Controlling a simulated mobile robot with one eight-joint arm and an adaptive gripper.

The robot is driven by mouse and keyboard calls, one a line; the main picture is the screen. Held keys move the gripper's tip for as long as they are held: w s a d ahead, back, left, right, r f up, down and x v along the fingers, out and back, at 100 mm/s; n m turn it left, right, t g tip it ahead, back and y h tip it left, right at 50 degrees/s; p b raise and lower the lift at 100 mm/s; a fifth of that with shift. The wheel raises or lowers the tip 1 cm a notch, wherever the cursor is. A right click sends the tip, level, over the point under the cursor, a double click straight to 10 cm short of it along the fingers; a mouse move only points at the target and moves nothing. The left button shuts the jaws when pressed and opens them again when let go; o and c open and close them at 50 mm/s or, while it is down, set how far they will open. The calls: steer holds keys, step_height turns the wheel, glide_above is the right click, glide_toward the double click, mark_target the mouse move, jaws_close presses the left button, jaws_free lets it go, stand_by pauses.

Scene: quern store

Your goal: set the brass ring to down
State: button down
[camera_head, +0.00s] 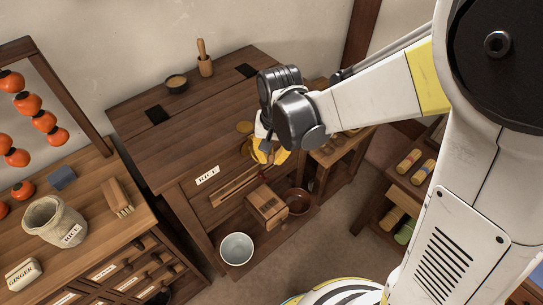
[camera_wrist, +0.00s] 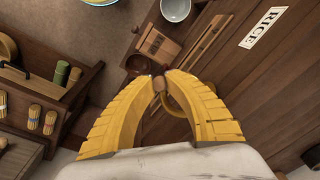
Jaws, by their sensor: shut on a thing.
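My gripper (camera_wrist: 160,84) has its yellow fingers closed at the tips on a small tan-brown piece, which appears to belong to the brass ring. Part of the brass ring (camera_wrist: 177,106) shows as a curved band between the fingers in the wrist view. In the head view my gripper (camera_head: 264,152) is at the front right of the dark wooden chest (camera_head: 180,145), and largely hides the ring. The ring's exact setting cannot be told.
A RICE label (camera_head: 207,175) is on the chest front. Below are a small wooden box (camera_head: 266,205), a brown bowl (camera_head: 297,201) and a pale bowl (camera_head: 236,249). A shelf unit with brushes (camera_wrist: 40,105) stands alongside. A mortar-like cup and a pestle stand on the chest top.

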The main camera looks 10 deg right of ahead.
mark_target(270, 156)
steer(key=shift+w+a+f+t+y+b, duration=0.1)
steer(key=shift+w+f+t+y+b, duration=0.15)
steer(key=shift+f+t+y+b, duration=0.65)
steer(key=b, duration=0.1)
steer(key=f+t, duration=0.1)
steer(key=f+t+y+b, duration=0.1)
steer(key=shift+w+a+b, duration=0.3)
steer(key=shift+w, duration=0.1)
steer(key=shift+w+a+f+b, duration=0.65)
steer(key=shift+w+f+b, duration=0.05)
steer(key=shift+w+b, duration=0.25)
steer(key=c, duration=1.6)
jaws_free()
steer(key=shift+w, duration=0.1)
steer(key=v, duration=1.2)
steer(key=shift+f, duration=0.1)
